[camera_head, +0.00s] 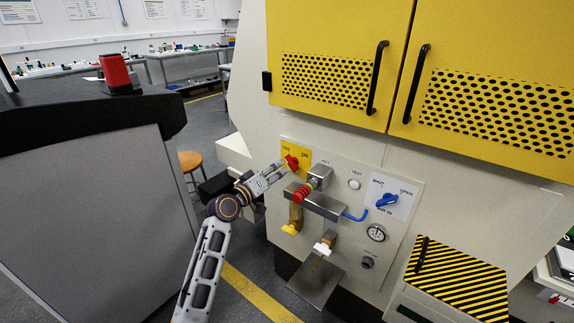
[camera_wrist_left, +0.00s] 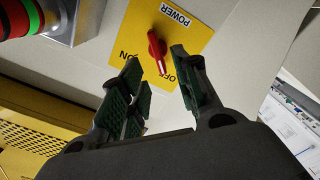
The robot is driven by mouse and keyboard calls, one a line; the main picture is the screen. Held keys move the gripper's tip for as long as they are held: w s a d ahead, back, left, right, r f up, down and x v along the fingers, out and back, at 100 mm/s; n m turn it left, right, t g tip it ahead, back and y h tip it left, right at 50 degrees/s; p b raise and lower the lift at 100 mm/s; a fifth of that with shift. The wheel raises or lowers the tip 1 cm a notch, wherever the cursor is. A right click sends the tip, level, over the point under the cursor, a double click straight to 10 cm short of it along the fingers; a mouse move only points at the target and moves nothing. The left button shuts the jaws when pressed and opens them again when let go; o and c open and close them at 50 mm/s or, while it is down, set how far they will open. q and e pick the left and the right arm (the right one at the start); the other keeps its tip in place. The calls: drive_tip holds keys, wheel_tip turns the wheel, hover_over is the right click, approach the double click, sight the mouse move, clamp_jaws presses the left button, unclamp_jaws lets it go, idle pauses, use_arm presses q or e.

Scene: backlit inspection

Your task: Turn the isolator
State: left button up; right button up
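The isolator is a red rotary handle (camera_head: 291,162) on a yellow plate (camera_head: 301,152) marked ON and OFF, at the upper left of the machine's panel. In the left wrist view the red handle (camera_wrist_left: 156,52) has one end toward the OFF mark, and the yellow plate (camera_wrist_left: 187,22) also reads POWER. My left gripper (camera_head: 283,167) is at the handle. In the left wrist view its two dark fingers (camera_wrist_left: 156,60) are apart, one on each side of the handle, with visible gaps. Whether either fingertip touches it I cannot tell. My right gripper is out of view.
Yellow doors with black handles (camera_head: 377,78) are above.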

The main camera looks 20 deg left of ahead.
sight(288, 163)
use_arm(q)
drive_tip(key=shift+b+x, duration=0.35)
drive_tip(key=shift+x, duration=2.6)
clamp_jaws()
